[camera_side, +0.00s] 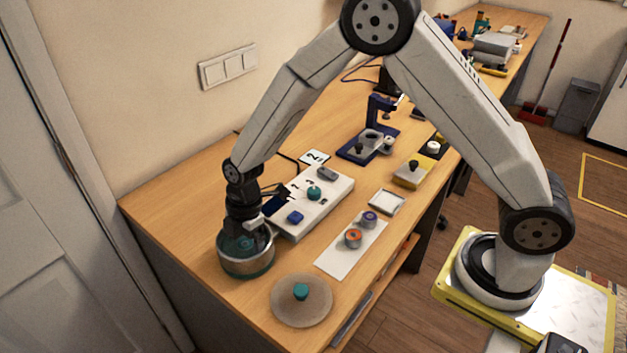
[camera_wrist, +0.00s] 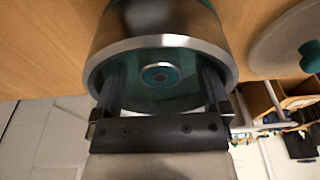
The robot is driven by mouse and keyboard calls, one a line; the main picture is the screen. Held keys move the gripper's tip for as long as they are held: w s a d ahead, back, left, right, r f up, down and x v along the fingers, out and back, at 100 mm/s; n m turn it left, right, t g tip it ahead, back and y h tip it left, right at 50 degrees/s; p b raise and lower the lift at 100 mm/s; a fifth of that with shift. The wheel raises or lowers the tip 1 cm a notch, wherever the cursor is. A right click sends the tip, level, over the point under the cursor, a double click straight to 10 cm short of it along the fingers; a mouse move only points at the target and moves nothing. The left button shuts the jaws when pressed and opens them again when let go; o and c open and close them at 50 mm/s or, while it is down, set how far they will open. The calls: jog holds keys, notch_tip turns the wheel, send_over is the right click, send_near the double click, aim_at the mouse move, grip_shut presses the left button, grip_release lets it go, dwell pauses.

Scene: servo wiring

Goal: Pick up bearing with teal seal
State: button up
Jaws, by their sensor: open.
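The bearing with the teal seal (camera_wrist: 161,76) lies inside a round metal container (camera_wrist: 168,41). In the wrist view it is a small ring with a teal face, between my fingers. The container (camera_side: 246,268) stands at the left front of the bench in the side view, with a teal band at its base. My gripper (camera_wrist: 161,88) points down into the container, its two fingers spread apart on either side of the bearing. The gap between them looks empty. In the side view my gripper hides part of the container's inside.
A round lid with a teal knob (camera_side: 301,302) lies right of the container. A white mat (camera_side: 343,262) holds an orange and a purple ringed part. A white board (camera_side: 312,205) with coloured parts lies behind. A small tray (camera_side: 387,202) and a blue press (camera_side: 368,146) stand farther back.

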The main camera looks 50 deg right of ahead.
grip_shut()
jog(key=shift+r, duration=0.2)
dwell(0.3)
jog(key=shift+r, duration=0.95)
jog(key=s+d+r, duration=0.3)
jog(key=s+r, duration=0.7)
jog(key=s, duration=0.3)
jog(key=shift+s+d+r, duration=0.25)
jog(key=shift+d+r, duration=0.1)
